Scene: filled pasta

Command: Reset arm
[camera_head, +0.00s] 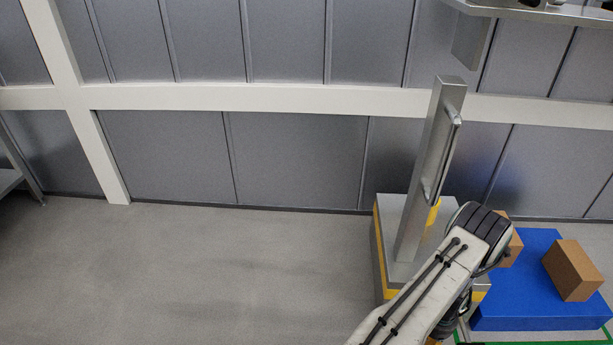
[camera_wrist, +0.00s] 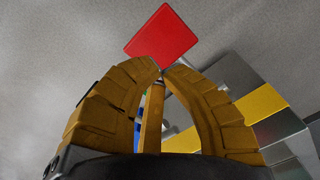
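My gripper (camera_wrist: 160,70) shows in the wrist view with its yellow-brown fingers curved together at the tips. A flat-faced red object (camera_wrist: 163,37) stands out just beyond the tips, with its lower corner between them; the gripper looks shut on it. Its full shape and depth are hidden. In the head view my arm reaches up from the bottom right and bends at a dark joint; the gripper and the red object are hidden there.
A grey-and-yellow base with an upright metal post (camera_head: 428,170) stands behind my arm. To its right, a blue platform (camera_head: 520,312) carries brown boxes (camera_head: 572,270). A metal shelf (camera_head: 540,12) juts out at top right. Grey floor (camera_head: 200,275) on the left is clear up to the wall.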

